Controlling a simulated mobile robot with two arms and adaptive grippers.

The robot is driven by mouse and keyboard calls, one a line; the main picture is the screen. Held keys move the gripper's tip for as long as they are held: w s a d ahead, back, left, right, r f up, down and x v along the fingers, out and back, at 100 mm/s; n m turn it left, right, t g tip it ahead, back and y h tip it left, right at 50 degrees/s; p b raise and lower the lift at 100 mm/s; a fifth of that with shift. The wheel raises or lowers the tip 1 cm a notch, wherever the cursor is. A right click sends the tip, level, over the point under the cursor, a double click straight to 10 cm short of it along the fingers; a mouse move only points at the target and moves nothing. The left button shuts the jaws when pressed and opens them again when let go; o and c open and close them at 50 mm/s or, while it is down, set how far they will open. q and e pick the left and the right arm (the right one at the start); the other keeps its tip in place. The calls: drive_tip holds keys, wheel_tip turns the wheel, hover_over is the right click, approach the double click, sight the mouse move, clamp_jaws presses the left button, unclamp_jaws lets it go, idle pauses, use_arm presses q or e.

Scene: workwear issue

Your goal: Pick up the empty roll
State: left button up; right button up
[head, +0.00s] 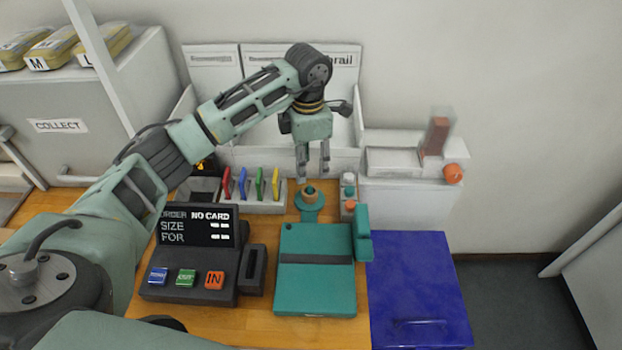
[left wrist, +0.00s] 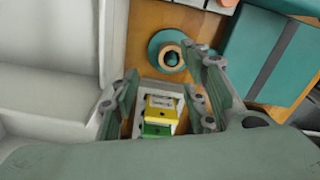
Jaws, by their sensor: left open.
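The empty roll (head: 310,193) looks like a small tan-brown ring on a round teal stand (head: 308,212) on the wooden counter. My right gripper is out of view.
A rack of coloured tags (head: 265,207) stands left of the roll. A dark order terminal (head: 190,290) and a blue bin (head: 417,280) are nearby.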

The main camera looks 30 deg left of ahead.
sight(309, 185)
use_arm(q)
drive_tip(key=f, duration=0.1)
drive_tip(key=s+f+p, duration=0.1)
drive_tip(key=shift+f, duration=0.3)
drive_tip(key=f, duration=0.1)
drive_tip(key=f+p, duration=0.2)
drive_tip(key=shift+d+f, duration=0.25)
drive_tip(key=shift+f, duration=0.1)
drive_tip(key=shift+f+p, duration=0.3)
drive_tip(key=shift+f, duration=0.2)
drive_tip(key=c, duration=0.7)
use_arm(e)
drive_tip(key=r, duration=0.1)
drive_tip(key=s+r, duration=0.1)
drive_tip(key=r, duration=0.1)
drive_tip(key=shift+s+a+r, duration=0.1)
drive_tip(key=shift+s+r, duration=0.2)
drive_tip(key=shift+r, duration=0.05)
